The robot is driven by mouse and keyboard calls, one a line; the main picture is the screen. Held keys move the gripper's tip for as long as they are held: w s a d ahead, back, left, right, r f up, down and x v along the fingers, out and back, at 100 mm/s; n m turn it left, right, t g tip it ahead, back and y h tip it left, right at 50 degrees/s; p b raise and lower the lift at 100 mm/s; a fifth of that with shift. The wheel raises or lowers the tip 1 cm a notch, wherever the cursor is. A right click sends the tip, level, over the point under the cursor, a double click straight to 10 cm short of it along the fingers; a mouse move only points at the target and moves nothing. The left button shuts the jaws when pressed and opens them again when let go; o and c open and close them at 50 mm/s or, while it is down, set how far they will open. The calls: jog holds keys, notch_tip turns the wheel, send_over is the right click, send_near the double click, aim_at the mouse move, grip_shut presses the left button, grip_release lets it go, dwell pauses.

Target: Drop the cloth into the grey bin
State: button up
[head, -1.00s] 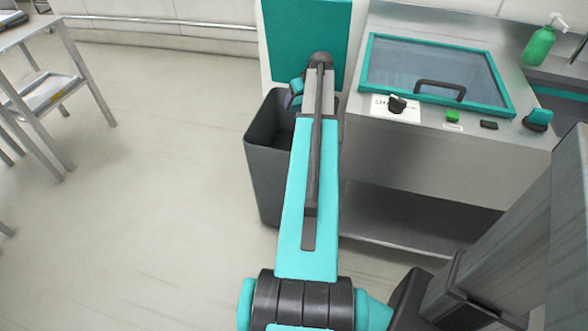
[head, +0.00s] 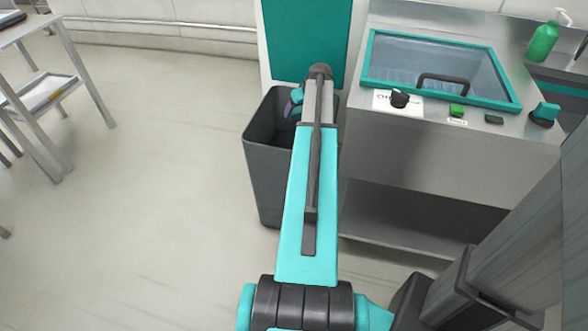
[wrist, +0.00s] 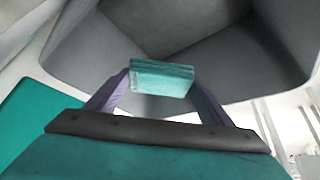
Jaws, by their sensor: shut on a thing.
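The cloth (wrist: 162,79) is a small folded teal block. In the wrist view it sits between the two purple fingers of my gripper (wrist: 160,84), which is shut on it. The grey bin (wrist: 265,50) opens beneath it in that view, its dark inside empty as far as I can see. In the head view the grey bin (head: 265,180) stands on the floor left of the steel counter. My gripper (head: 296,102) shows there over the bin's mouth, partly hidden by my arm, which also covers the bin's right side.
A steel counter (head: 440,145) with a teal-framed glass lid (head: 440,70) and a black knob (head: 400,98) stands right of the bin. A teal panel (head: 305,40) rises behind the bin. A metal rack (head: 70,75) is far left. Open floor lies between.

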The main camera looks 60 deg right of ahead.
jog(key=o, duration=1.1)
jog(key=shift+r, duration=0.1)
jog(key=v, duration=1.3)
jog(key=shift+s+r+p, duration=0.2)
jog(key=shift+r+p, duration=0.1)
jog(key=shift+p, duration=0.05)
jog(key=shift+a, duration=0.1)
